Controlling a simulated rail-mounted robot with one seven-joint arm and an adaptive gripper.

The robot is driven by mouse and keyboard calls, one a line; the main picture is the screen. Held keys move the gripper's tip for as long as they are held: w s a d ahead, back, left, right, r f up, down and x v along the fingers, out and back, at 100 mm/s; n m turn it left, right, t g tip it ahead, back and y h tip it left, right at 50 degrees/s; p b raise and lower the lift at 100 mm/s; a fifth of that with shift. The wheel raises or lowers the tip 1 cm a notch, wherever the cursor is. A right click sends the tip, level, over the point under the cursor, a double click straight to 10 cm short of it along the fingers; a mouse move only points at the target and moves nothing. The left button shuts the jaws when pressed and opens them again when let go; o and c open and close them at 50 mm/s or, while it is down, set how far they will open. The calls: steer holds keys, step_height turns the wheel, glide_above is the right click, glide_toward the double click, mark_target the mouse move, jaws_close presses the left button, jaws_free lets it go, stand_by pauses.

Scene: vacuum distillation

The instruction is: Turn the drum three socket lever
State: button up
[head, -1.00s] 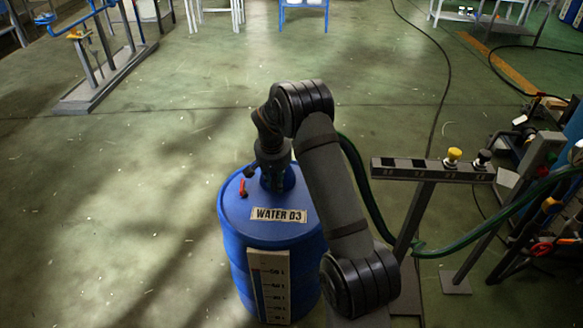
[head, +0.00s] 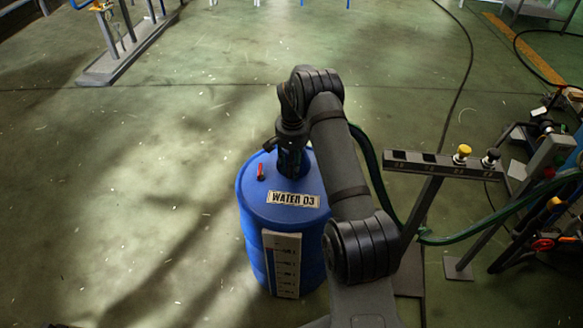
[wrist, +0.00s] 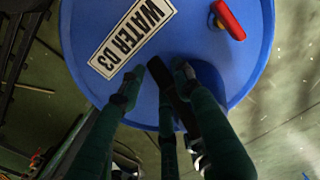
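The blue drum (head: 285,228) labelled WATER D3 stands upright on the floor. Its small red lever (head: 261,172) is on the drum top, left of my gripper (head: 291,168). In the wrist view the red lever (wrist: 229,19) lies at the upper right, clear of my fingers. The contact area is hidden in the head view.
A green hose (head: 368,170) runs behind my arm. A grey stand (head: 435,165) with yellow and black knobs is right of the drum. Pipes and valves (head: 545,225) stand farther right. The floor left of the drum is clear.

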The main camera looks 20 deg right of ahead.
mark_target(292, 167)
steer(key=shift+o, duration=1.3)
step_height(292, 167, up, 12)
steer(key=shift+c, duration=0.4)
